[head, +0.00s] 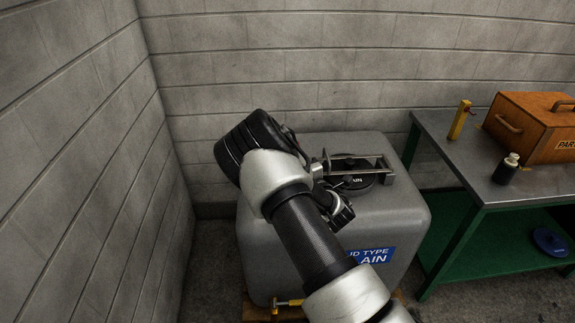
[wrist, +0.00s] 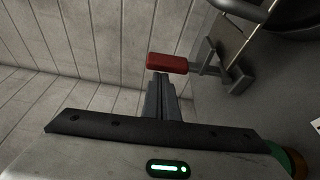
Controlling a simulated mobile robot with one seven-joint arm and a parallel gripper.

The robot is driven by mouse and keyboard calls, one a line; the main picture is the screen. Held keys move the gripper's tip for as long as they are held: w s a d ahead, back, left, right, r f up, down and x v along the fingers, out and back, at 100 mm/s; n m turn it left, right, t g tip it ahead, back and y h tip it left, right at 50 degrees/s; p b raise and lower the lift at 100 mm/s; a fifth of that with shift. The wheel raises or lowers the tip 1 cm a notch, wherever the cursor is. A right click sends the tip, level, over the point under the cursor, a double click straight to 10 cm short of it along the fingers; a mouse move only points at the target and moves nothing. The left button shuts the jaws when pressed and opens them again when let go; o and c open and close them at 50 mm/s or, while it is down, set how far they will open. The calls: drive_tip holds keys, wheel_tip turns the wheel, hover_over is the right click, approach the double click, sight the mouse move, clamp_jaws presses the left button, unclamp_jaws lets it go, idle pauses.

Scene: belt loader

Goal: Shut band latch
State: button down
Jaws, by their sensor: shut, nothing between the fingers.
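The band latch shows in the wrist view as a lever with a red grip (wrist: 167,64), joined on its right to a grey metal bracket (wrist: 238,76). My gripper (wrist: 160,80) is shut and empty, its fingertips just below the red grip in that picture. I cannot tell whether they touch it. In the head view a dark round lid (head: 352,184) sits on top of a grey tank (head: 395,200), with a metal bar frame (head: 365,163) over it. My arm crosses in front of the tank and hides the red grip there.
A block wall stands behind and to the left, close to the tank. On the right, a metal-topped bench (head: 448,133) holds a wooden box (head: 535,125), a dark bottle (head: 506,170) and a yellow tool (head: 460,120). A blue disc (head: 549,242) lies on its green lower shelf.

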drive_tip(key=shift+d+m+b, duration=0.4)
drive_tip(key=shift+d+m, duration=0.25)
drive_tip(key=shift+m, duration=0.05)
drive_tip(key=shift+d, duration=0.15)
